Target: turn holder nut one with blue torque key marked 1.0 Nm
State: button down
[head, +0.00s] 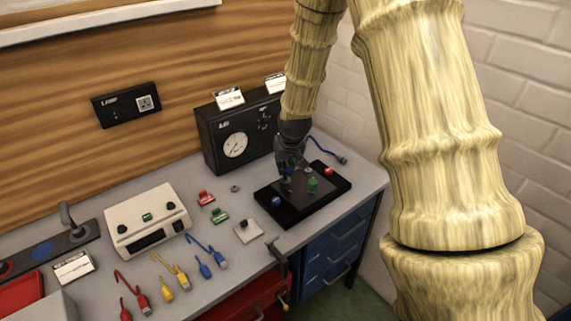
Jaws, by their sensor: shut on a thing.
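A blue knob (276,201), a green one (312,184) and a red one (328,171) also stand on the board. Holder nut one cannot be made out; the gripper hides that spot.
A black gauge box (213,145) stands behind the board. A white square piece with a dark knob (248,231), red and green clips (219,216) and a cream instrument (147,217) are left of it. Red, yellow and blue leads (205,269) lie along the front.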

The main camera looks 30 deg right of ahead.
jog(key=shift+r+m+h+p, duration=0.1)
jog(key=shift+m+h+p, duration=0.7)
jog(key=shift+m, duration=1)
jog(key=shift+m+g, duration=0.3)
jog(key=shift+m, duration=0.2)
jog(key=shift+w+m+g+h+p, duration=0.1)
jog(key=shift+m+g+h+p, duration=0.25)
jog(key=shift+m+p, duration=0.6)
jog(key=shift+r+m+g+h+p, duration=0.1)
jog(key=shift+m+g+h+p, duration=0.25)
jog(key=shift+m+p, duration=0.8)
jog(key=shift+m+g+h+p, duration=0.1)
jog(key=shift+m+g+p, duration=0.5)
jog(key=shift+m, duration=0.8)
jog(key=shift+m+g+p, duration=0.3)
jog(key=shift+m+p, duration=0.45)
jog(key=shift+m, duration=0.45)
jog(key=shift+r, duration=0.1)
